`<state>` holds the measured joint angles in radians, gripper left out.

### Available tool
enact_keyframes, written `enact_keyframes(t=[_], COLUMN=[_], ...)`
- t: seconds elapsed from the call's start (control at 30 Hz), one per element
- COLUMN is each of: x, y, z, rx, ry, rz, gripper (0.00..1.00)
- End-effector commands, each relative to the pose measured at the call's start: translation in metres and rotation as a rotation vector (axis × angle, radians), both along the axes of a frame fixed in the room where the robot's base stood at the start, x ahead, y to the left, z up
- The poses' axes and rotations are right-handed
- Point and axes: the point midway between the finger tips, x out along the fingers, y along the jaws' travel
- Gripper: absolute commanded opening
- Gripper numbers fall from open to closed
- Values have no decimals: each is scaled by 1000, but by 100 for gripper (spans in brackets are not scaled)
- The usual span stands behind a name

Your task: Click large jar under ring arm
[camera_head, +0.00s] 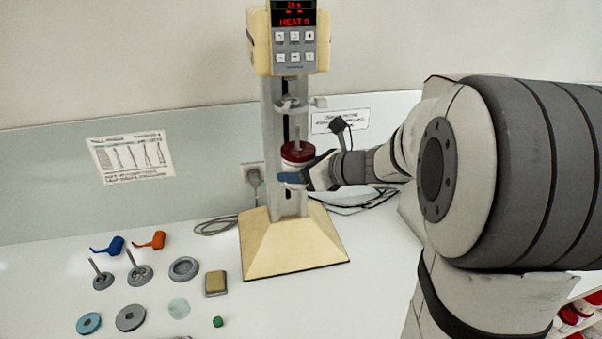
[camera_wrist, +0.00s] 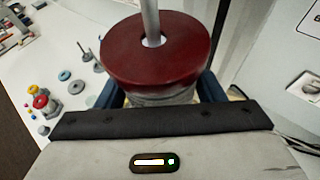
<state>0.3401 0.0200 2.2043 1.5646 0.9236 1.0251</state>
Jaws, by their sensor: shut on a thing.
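A large jar with a dark red lid (camera_head: 297,152) is held upright in front of the mill's column. A thin grey shaft stands up through the hole in its lid. The jar also shows in the wrist view (camera_wrist: 155,50), between blue finger pads. My gripper (camera_head: 296,178) comes from the right and is shut on the jar's body. The ring arm (camera_head: 291,104) juts from the column above the jar, with a visible gap between it and the lid. The jar's lower body is partly hidden by my fingers.
The cream mill (camera_head: 293,240) stands on the white table, its display reading HEAT. Loose discs, stirrers, a blue clip (camera_head: 108,246), an orange clip (camera_head: 151,241) and a sponge (camera_head: 215,283) lie at the lower left. A cable and wall socket (camera_head: 253,173) are behind.

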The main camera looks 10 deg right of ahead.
Motion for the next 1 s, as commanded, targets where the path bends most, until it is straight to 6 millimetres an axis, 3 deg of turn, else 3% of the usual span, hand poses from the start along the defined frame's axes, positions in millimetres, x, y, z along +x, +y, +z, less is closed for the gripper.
enact_keyframes(t=[0.6, 1.0], x=[60, 71], y=[1, 1], z=[1, 0], rx=[1, 0], ry=[0, -1], rz=[2, 2], gripper=[33, 33])
